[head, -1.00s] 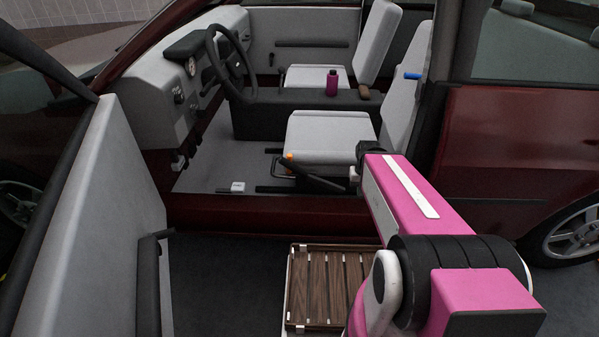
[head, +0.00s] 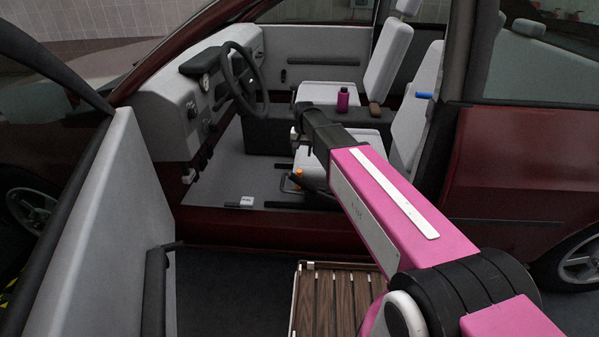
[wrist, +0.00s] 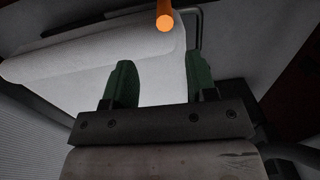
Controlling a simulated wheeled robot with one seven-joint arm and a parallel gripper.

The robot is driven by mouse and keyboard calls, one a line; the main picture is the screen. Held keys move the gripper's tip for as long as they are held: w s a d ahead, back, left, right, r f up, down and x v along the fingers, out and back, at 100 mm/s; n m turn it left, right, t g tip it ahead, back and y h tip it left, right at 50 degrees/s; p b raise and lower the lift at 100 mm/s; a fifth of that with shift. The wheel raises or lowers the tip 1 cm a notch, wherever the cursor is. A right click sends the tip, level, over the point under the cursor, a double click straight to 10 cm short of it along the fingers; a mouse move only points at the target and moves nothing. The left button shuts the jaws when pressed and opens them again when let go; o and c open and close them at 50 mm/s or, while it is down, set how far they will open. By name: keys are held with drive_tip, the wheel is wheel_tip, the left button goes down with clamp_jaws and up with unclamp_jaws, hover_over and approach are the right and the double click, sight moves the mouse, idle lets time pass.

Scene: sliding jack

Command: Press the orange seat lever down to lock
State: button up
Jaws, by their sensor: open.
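The orange seat lever (head: 298,173) shows as a small orange tip low at the front of the near car seat (head: 312,162). In the wrist view its round orange end (wrist: 165,22) is at the top centre, beyond my fingertips and roughly in line with the gap between them. My gripper (wrist: 161,80) has two green fingers set wide apart, with nothing between them. The pale seat cushion (wrist: 60,55) lies behind the fingers. In the head view my arm reaches through the door opening over the near seat and covers part of it; the fingers are not clear there.
The open door (head: 95,235) stands at the left and the steering wheel (head: 245,80) is ahead. A magenta bottle (head: 343,99) stands on the centre console. A slatted wooden surface (head: 340,300) is below my arm. The car floor (head: 225,180) left of the lever is mostly clear.

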sight(299, 171)
drive_tip(key=f, duration=0.7)
drive_tip(key=a+f, duration=0.1)
drive_tip(key=f, duration=0.2)
drive_tip(key=shift+w+a+f, duration=0.1)
drive_tip(key=shift+w+f, duration=0.05)
drive_tip(key=shift+f, duration=0.1)
drive_tip(key=shift+c, duration=0.3)
